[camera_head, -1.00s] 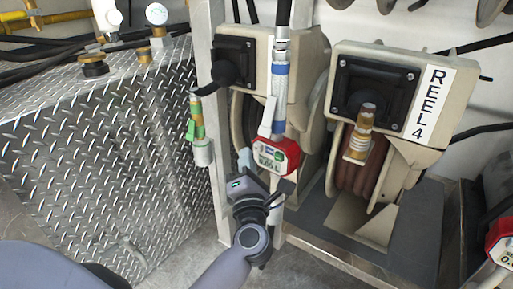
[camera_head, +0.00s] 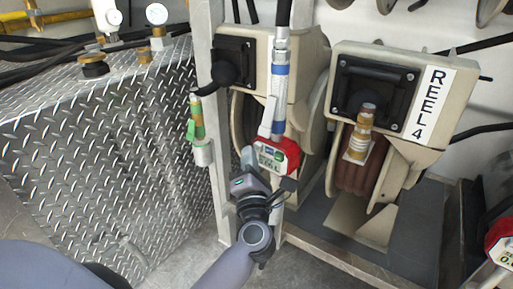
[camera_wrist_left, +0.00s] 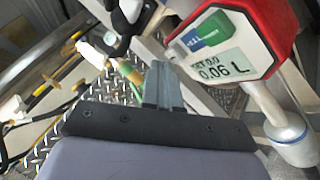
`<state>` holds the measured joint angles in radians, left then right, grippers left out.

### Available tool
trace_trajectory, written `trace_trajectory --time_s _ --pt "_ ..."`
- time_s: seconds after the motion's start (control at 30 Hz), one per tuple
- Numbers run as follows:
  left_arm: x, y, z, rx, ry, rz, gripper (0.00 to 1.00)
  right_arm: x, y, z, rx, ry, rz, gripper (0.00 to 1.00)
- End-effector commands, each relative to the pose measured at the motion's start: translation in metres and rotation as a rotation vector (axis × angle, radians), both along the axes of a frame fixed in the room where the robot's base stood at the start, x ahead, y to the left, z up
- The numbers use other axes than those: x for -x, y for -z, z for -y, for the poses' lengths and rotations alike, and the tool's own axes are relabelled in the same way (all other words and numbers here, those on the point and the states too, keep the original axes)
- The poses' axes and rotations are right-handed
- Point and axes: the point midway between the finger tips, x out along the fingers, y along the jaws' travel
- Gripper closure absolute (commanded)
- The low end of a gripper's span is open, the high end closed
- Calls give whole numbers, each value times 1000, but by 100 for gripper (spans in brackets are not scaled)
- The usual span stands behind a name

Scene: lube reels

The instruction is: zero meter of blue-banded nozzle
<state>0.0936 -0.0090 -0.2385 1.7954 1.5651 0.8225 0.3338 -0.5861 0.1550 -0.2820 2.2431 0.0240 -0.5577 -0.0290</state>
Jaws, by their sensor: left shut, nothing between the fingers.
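The blue-banded nozzle (camera_head: 279,92) hangs upright in front of the left reel, its blue band above a red meter (camera_head: 288,151). In the left wrist view the red meter (camera_wrist_left: 277,22) fills the upper right. Its display (camera_wrist_left: 222,69) reads 0.06 L, with a smaller line above that looks like "RET 0.0". A green button (camera_wrist_left: 215,29) and a blue patch (camera_wrist_left: 187,41) sit above the display. My left gripper (camera_head: 247,157) is shut and empty, just left of the meter. Its fingertips (camera_wrist_left: 163,82) show left of the display, apparently apart from it. My right gripper is not in view.
A green-banded nozzle (camera_head: 196,118) hangs on the post to the left. The reel marked REEL 4 (camera_head: 427,100) stands to the right, with a brass fitting (camera_head: 361,135). Another red meter (camera_head: 498,240) is at the right edge. A diamond-plate tank (camera_head: 100,150) fills the left.

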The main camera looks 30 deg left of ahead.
Motion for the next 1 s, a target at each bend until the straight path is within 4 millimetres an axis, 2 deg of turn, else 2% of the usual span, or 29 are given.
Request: trace_trajectory --time_s 1.0 --pt "-11 0 2 0 0 0 100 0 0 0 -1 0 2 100"
